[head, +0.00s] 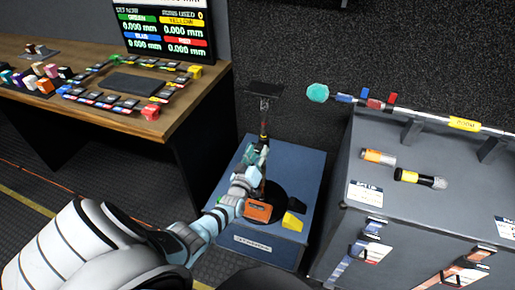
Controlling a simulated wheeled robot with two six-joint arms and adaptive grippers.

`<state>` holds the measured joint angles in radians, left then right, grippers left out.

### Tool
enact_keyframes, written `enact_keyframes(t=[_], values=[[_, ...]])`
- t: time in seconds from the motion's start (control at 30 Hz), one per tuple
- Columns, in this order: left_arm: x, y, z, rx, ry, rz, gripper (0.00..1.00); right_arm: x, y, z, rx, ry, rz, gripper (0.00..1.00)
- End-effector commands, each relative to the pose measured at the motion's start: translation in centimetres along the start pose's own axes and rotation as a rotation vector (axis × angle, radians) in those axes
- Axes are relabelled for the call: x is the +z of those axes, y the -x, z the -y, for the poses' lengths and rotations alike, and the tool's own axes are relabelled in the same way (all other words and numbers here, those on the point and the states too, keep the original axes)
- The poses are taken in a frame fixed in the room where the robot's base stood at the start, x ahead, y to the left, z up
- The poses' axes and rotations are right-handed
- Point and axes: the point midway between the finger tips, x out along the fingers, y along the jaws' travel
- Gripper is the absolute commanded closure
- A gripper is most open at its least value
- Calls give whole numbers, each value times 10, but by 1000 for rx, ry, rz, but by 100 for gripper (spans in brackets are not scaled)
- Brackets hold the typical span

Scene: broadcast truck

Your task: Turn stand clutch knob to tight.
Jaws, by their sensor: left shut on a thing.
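A black stand (264,110) rises from a round black base on a blue-grey case in the middle of the head view. A flat dark plate tops its post. My left gripper (256,160) is at the post, about halfway up, and is shut on a part of the stand there. Its fingers hide that part, so I cannot make out the clutch knob or its setting. My right gripper is not in view.
An orange device (258,211) and a yellow block (292,221) lie by the stand's base. A grey case (440,215) with two microphones and a boom pole (430,115) stands right. A wooden desk (150,125) with controls and a screen stands left.

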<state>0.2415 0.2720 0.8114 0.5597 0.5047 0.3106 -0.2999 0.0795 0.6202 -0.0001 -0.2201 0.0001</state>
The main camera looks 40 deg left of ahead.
Motion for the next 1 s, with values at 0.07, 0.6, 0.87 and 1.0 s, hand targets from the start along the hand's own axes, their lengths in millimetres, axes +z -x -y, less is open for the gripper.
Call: enact_keyframes(t=[0.07,0.6,0.87,1.0], values=[[2,1,1,-3,-23,5,94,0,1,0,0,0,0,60],[2,1,1,-3,-64,6,94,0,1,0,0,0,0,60],[2,1,1,-2,-64,3,45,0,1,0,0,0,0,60],[1,0,1,-1,-64,2,45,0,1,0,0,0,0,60]])
